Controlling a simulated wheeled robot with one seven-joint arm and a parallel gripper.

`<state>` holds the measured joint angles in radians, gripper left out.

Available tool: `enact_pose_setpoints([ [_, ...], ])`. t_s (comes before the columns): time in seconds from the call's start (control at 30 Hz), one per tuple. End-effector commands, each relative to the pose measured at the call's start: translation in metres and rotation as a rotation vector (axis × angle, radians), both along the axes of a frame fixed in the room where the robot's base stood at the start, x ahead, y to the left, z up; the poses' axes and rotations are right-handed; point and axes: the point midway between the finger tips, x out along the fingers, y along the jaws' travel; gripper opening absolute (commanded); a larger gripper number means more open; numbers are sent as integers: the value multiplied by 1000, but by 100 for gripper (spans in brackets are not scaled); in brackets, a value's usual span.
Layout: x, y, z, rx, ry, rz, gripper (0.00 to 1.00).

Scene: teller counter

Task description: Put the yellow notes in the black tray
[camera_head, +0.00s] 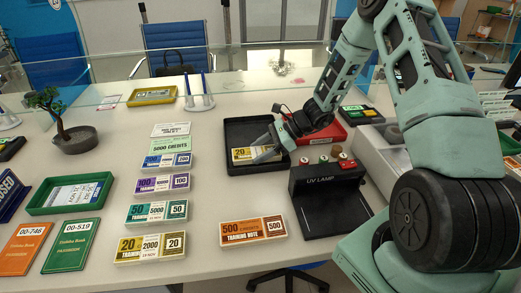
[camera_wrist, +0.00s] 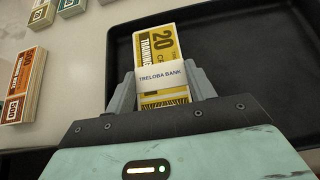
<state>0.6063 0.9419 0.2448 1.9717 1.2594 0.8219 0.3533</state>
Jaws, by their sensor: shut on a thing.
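A banded bundle of yellow 20 notes (camera_head: 242,155) is between the fingers of my gripper (camera_head: 268,152), within the outline of the black tray (camera_head: 245,127). In the wrist view the bundle (camera_wrist: 155,50) has a white "Treloba Bank" band, and my gripper (camera_wrist: 163,88) is shut on its sides. The dark tray floor (camera_wrist: 245,60) lies beneath and around it. I cannot tell whether the bundle touches the floor. Another yellow 20 bundle (camera_head: 150,248) lies at the near end of the column of notes on the counter.
A black UV lamp (camera_head: 328,190) stands close in front of the tray, and a red tray (camera_head: 325,134) is to its right. Orange 500 notes (camera_head: 253,230) lie nearer. Other note bundles (camera_head: 163,183) line the left. Counter between bundles and black tray is clear.

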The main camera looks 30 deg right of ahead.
Motion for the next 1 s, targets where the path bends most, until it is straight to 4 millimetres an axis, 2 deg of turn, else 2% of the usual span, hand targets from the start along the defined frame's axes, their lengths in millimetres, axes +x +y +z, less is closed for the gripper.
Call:
enact_pose_setpoints([
  [0.33,0,0,-4,-1,-1,0,26],
  [0.37,0,0,-3,-1,-1,0,62],
  [0.4,0,0,-2,-1,-1,0,74],
  [0.43,0,0,-2,-1,-1,0,76],
  [0.77,0,0,3,-1,-2,0,76],
  [1.0,-10,-30,22,-5,-6,-4,76],
])
